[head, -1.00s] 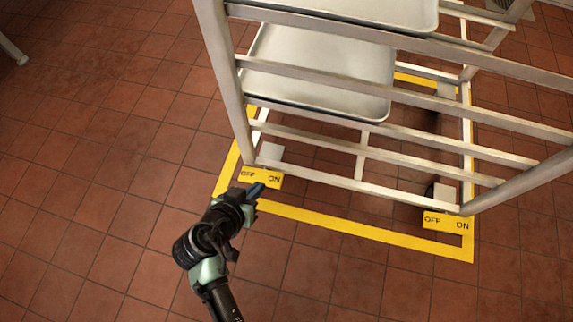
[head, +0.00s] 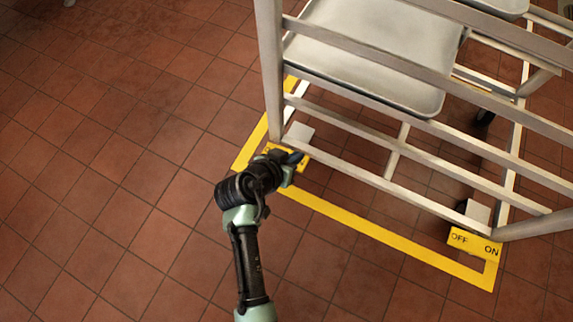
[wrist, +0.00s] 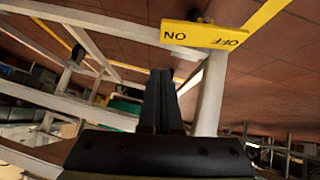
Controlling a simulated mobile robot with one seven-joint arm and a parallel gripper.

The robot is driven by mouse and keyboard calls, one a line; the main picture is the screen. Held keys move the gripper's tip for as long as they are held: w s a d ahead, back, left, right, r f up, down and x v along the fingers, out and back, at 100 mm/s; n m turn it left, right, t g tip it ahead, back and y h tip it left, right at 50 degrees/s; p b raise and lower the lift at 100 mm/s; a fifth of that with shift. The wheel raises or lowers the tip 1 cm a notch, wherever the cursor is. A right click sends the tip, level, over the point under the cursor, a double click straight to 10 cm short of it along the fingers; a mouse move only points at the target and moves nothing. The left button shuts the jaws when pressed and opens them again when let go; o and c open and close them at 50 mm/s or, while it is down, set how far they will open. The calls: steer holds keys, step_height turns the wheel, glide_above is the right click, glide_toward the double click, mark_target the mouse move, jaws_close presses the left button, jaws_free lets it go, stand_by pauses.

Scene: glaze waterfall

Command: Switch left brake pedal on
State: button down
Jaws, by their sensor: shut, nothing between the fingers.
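The left brake pedal (head: 270,147) is a yellow plate at the foot of the rack's near left leg, partly hidden behind my gripper (head: 295,158) in the head view. The wrist view shows the pedal (wrist: 206,35) upside down, with ON at the left and OFF at the right. In that view my gripper's fingers (wrist: 160,75) are shut and empty, with their tips just below the ON end in the picture. I cannot tell whether they touch the pedal. The pedal's tilt is unclear.
The metal rack (head: 272,80) holds grey trays (head: 375,50). A second yellow pedal (head: 475,243) marked OFF and ON is at its near right leg. Yellow floor tape (head: 370,228) outlines the rack. The tiled floor (head: 110,190) at left is clear.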

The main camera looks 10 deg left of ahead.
mark_target(308, 159)
steer(key=f+b, duration=0.1)
steer(key=w+d+f+b, duration=0.1)
steer(key=f+b, duration=0.1)
steer(key=f, duration=0.1)
steer(key=shift+w+d+f, duration=0.1)
steer(key=shift+w+d, duration=0.05)
steer(key=shift+w, duration=0.1)
steer(key=shift+s+d+f+b, duration=0.1)
steer(key=shift+d+f+b, duration=0.1)
steer(key=shift+f+b, duration=0.55)
steer(key=shift+p, duration=0.3)
